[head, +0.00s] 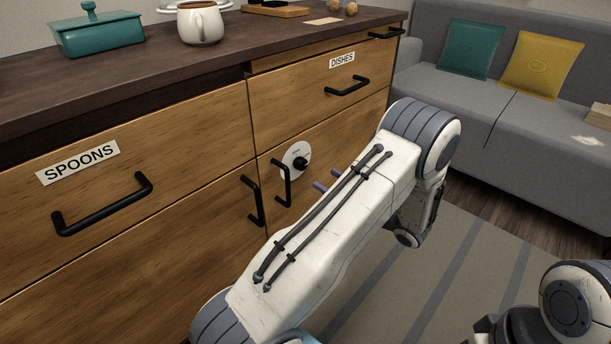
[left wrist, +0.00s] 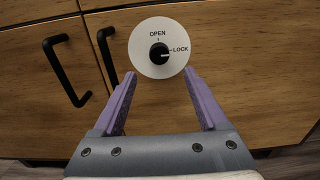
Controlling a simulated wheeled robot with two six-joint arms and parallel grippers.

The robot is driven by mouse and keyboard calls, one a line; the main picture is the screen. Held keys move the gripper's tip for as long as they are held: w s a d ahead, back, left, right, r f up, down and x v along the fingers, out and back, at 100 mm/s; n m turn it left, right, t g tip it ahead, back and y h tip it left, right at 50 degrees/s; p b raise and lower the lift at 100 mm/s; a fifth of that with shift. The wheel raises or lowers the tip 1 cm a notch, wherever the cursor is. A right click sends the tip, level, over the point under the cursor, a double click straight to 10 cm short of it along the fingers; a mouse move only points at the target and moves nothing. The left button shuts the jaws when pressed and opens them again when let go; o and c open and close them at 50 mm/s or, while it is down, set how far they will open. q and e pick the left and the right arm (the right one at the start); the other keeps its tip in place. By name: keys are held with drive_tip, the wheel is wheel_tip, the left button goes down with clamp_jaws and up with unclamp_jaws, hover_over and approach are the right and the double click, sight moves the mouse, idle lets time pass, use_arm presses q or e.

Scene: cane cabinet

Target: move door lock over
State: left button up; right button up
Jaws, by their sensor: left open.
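The door lock is a round white dial (left wrist: 160,40) with a black knob (left wrist: 159,54) in its middle, marked OPEN at the top and LOCK at the right. The white mark on the knob appears to point right, towards LOCK. The dial (head: 297,160) also shows in the head view on the lower cabinet door, right of a black handle. My left gripper (left wrist: 159,76) is open, with its two purple fingers on either side below the knob and nothing between them. In the head view its fingertips (head: 327,180) show just before the door. My right gripper is out of view.
Two black vertical door handles (head: 252,201) (head: 282,184) stand left of the dial. Drawers labelled SPOONS (head: 78,162) and DISHES (head: 342,60) are shut above. A mug (head: 200,24) and teal dish (head: 97,33) stand on top. A grey sofa (head: 480,105) is at right.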

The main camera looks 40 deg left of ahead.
sight(304, 166)
use_arm(q)
drive_tip(key=a+b, duration=0.1)
drive_tip(key=a, duration=0.1)
drive_tip(key=a+b, duration=0.1)
drive_tip(key=a, duration=0.2)
drive_tip(key=a+b, duration=0.1)
drive_tip(key=a, duration=0.2)
drive_tip(key=shift+w+a, duration=0.25)
drive_tip(key=shift+w, duration=0.05)
drive_tip(key=shift+a, duration=0.35)
drive_tip(key=shift+c, duration=0.3)
clamp_jaws()
